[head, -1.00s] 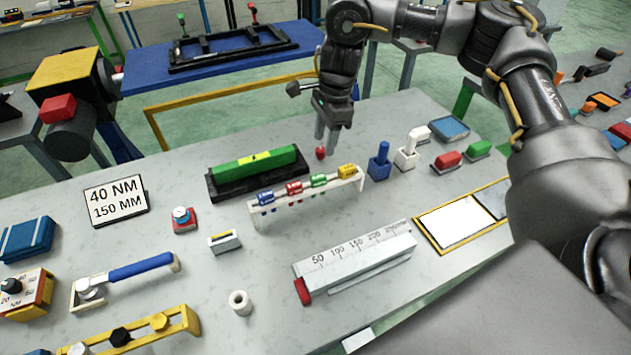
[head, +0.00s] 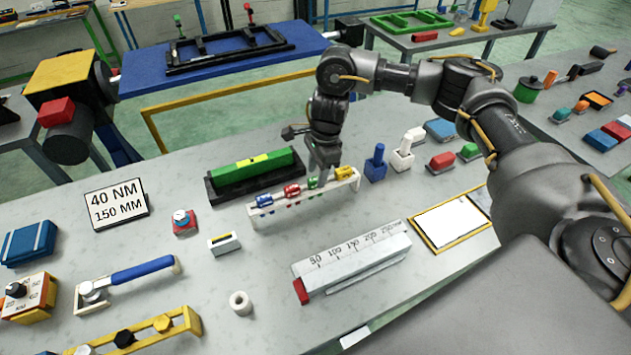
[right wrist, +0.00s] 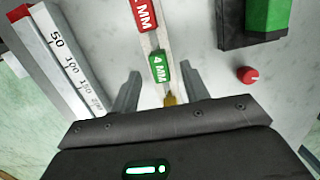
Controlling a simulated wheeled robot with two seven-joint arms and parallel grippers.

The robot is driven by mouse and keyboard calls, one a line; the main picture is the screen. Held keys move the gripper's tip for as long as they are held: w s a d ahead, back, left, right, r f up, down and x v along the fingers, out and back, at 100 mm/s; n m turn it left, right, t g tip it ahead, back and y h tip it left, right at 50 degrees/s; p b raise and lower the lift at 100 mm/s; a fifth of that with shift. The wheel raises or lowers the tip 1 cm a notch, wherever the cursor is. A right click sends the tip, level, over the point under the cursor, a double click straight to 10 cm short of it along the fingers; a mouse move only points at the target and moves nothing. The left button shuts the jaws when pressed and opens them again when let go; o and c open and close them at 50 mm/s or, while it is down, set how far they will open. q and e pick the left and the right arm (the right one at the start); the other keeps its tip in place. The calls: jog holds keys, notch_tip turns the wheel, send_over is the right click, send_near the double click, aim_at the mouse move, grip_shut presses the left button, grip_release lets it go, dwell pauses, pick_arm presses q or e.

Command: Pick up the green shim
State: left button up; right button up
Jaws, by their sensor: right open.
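The green shim (head: 312,183) sits in a white rack (head: 268,219) with a blue shim (head: 264,199), a red shim (head: 292,190) and a yellow shim (head: 343,172). In the right wrist view the green shim (right wrist: 160,67) reads "4 MM". My right gripper (head: 323,180) is open and empty over the rack, between the green and yellow shims. In the right wrist view its fingers (right wrist: 161,76) stand apart on either side of the green shim. The yellow shim is mostly hidden there by the gripper body. My left gripper is out of view.
A green level on a black base (head: 213,192) lies just behind the rack. A small red knob (right wrist: 247,75) is close to the fingers. Blue (head: 375,164) and white (head: 403,155) blocks stand to the right. A ruled gauge bar (head: 350,262) lies in front.

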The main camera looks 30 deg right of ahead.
jog(key=shift+a+f, duration=0.15)
jog(key=shift+f, duration=0.75)
jog(key=c, duration=1)
jog(key=shift+r, duration=0.15)
